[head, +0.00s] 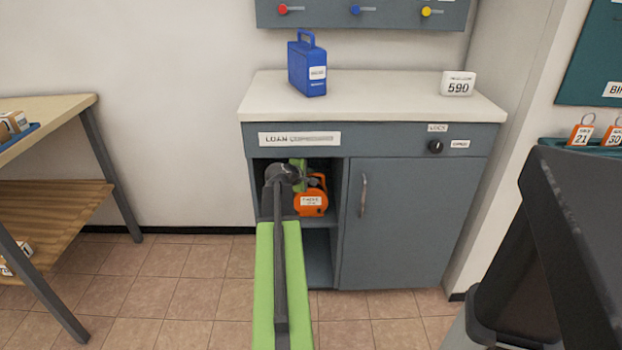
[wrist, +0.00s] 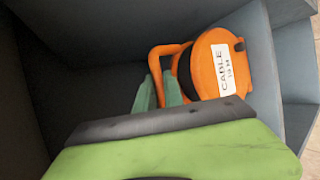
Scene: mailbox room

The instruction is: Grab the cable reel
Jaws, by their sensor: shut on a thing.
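The orange cable reel (head: 311,202) stands in the open left compartment of the grey cabinet, with a white label on its round face. It also shows in the wrist view (wrist: 238,68), where the label reads CABLE and an orange handle loop sticks out at its left. My gripper (wrist: 163,84) has its green fingers at the handle and is shut on the reel. In the head view my arm reaches into the compartment and hides part of the reel's left side and the fingertips.
The cabinet (head: 410,225) has a closed right door with a handle. A blue case (head: 307,68) and a white 590 box (head: 458,84) stand on its top. A wooden table (head: 50,112) is at left; a dark bin (head: 520,270) is at right. Compartment walls are close around my gripper.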

